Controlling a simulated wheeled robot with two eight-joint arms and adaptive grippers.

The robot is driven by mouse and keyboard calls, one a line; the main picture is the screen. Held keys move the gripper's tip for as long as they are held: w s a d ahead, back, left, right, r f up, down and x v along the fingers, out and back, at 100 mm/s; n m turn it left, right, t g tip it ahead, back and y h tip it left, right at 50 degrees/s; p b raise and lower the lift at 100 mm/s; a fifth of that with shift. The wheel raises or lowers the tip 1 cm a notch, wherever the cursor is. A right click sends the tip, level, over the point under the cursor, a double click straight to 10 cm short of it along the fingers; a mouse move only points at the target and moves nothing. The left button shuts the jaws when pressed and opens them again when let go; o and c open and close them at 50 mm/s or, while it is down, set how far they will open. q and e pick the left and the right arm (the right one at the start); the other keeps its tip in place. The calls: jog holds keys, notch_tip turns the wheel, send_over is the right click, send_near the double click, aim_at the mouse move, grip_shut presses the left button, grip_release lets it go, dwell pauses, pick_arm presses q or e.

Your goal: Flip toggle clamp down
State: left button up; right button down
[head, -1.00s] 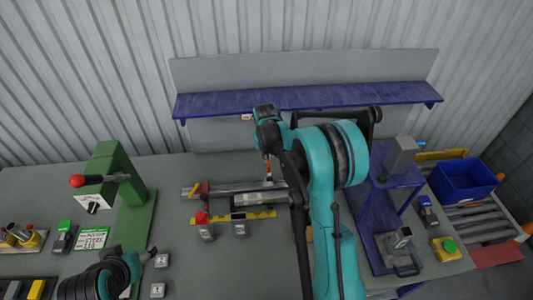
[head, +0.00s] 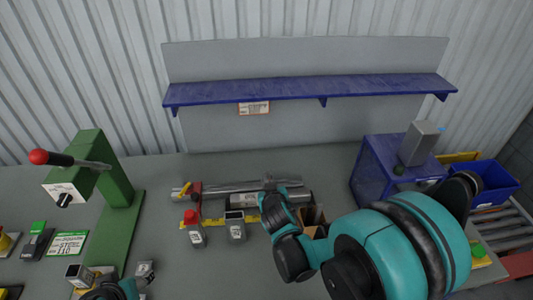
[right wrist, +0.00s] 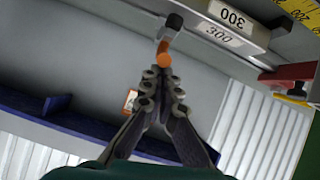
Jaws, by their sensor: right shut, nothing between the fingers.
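In the right wrist view, the toggle clamp's orange-tipped handle (right wrist: 164,57) shows just beyond my right gripper's fingertips, close to or touching them. Its dark end lies beside a metal bar marked 300. My right gripper (right wrist: 161,78) is shut with its fingers together and holds nothing. In the head view, my right wrist covers much of the clamp area at the right end of the metal bar (head: 228,187). The orange handle cannot be made out there.
A yellow scale (head: 213,221) and two small labelled devices lie before the bar. A green press (head: 120,195) with a red-knobbed lever stands left. A blue stand (head: 378,180) and blue bin (head: 495,185) are right. A blue shelf (head: 300,88) spans the back.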

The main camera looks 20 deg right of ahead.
jog(key=shift+s+a+f+b, duration=0.1)
jog(key=shift+s+f+b, duration=0.35)
jog(key=shift+f+b, duration=0.35)
jog(key=shift+s, duration=0.1)
jog(key=shift+r+p, duration=0.3)
jog(key=shift+p, duration=0.05)
jog(key=s+a+r+p, duration=0.3)
jog(key=s+r+p, duration=0.2)
jog(key=s+r, duration=0.2)
jog(key=shift+a+r+p, duration=0.25)
jog(key=shift+r+p, duration=0.05)
jog(key=shift+r, duration=0.15)
